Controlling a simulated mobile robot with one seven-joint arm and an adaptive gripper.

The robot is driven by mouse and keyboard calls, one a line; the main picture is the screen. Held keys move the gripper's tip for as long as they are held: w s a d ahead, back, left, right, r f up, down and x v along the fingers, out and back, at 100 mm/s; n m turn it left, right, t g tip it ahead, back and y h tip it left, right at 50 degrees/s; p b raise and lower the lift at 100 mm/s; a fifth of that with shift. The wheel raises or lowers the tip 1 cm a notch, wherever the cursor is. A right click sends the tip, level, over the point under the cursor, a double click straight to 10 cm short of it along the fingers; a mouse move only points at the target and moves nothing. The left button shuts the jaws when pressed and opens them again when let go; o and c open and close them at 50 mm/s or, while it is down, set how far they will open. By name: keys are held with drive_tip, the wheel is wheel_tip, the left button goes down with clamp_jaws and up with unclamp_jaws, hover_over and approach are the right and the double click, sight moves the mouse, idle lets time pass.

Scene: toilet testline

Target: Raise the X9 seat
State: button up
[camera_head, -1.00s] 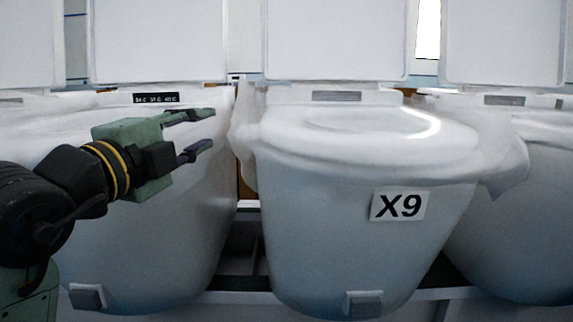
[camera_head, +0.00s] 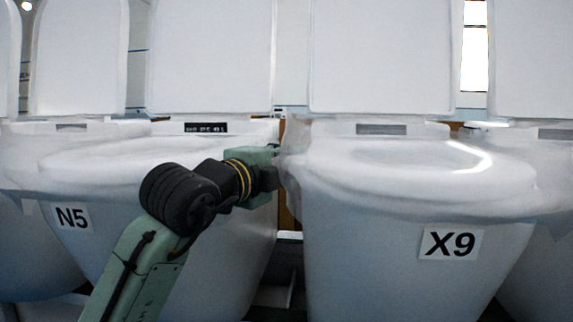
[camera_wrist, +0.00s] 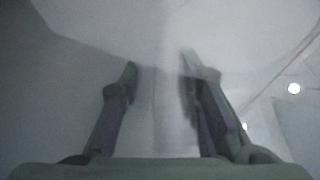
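The X9 toilet (camera_head: 400,235) is white, with its label (camera_head: 450,244) on the front of the bowl. Its seat (camera_head: 345,165) lies flat on the bowl, and its lid (camera_head: 380,55) stands upright behind. In the head view my gripper is at the left edge of the X9 seat, its fingertips mostly hidden there. In the wrist view my gripper (camera_wrist: 160,68) is open, with two dark fingers apart. A blurred pale surface lies ahead of and between them; I cannot tell whether they touch it.
The N5 toilet (camera_head: 100,235) stands at the left, with its lid raised. Another toilet stands close at the right edge. A narrow gap (camera_head: 290,215) separates X9 from the toilet at its left. Translucent wrapping hangs at the bowls' sides.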

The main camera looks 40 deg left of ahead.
drive_tip(key=shift+c, duration=0.4)
clamp_jaws()
idle(0.5)
